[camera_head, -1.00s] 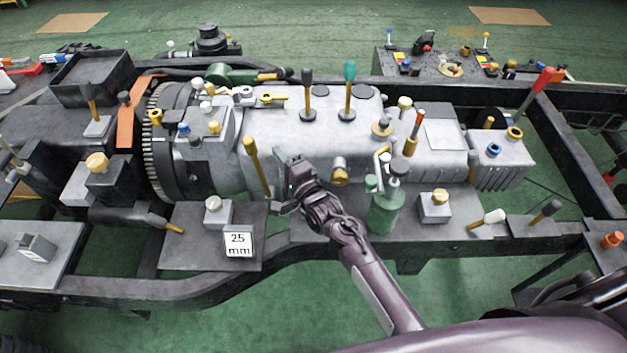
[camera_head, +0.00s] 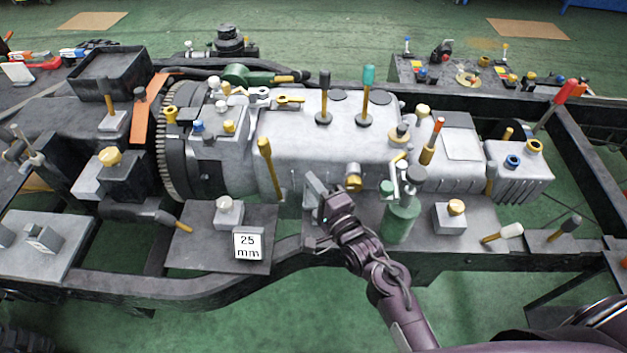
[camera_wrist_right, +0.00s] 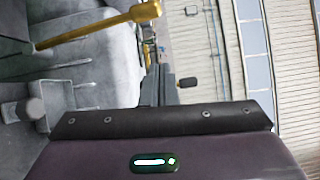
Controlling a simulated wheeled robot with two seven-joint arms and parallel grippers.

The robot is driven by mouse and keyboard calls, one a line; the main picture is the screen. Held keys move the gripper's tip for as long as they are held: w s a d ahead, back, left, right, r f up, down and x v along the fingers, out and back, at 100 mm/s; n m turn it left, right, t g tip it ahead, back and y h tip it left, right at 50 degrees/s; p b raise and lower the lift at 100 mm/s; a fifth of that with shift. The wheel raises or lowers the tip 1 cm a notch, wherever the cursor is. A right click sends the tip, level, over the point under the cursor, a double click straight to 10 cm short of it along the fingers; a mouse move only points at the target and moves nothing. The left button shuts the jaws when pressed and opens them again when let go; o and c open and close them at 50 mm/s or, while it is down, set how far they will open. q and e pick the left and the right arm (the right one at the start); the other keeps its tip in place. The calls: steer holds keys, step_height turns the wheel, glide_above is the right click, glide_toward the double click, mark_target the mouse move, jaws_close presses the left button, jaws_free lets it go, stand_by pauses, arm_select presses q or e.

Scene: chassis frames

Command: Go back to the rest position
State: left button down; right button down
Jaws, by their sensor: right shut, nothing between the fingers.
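My right gripper (camera_head: 315,188) is at the middle of the head view, above the near edge of the chassis, just right of a yellow lever (camera_head: 269,168). My arm reaches it from the lower right. Its fingers (camera_wrist_right: 158,86) are together and empty in the right wrist view. The yellow lever also shows in the right wrist view (camera_wrist_right: 95,28), apart from the fingers. My left gripper is in neither view.
A grey gearbox (camera_head: 290,140) lies behind the gripper. A green bottle-like part (camera_head: 401,222) stands close to its right. A "25 mm" sign (camera_head: 248,244) is at lower left on a grey plate (camera_head: 190,250). Open green floor (camera_head: 240,325) shows in front.

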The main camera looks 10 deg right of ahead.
steer(key=s+d+n+g+h, duration=0.35)
steer(key=s+n+g, duration=0.35)
steer(key=s+n, duration=0.25)
steer(key=s+d+n+g+h, duration=0.2)
steer(key=s+d+n+g, duration=0.3)
steer(key=s+n+g, duration=0.45)
step_height(320, 180, down, 28)
steer(key=s+m+t, duration=0.1)
steer(key=s, duration=0.2)
steer(key=s+d+f, duration=0.2)
steer(key=s+f, duration=0.8)
steer(key=s+d+f+g, duration=0.1)
steer(key=s+f, duration=0.9)
steer(key=shift+d+f, duration=0.3)
steer(key=shift+d, duration=0.05)
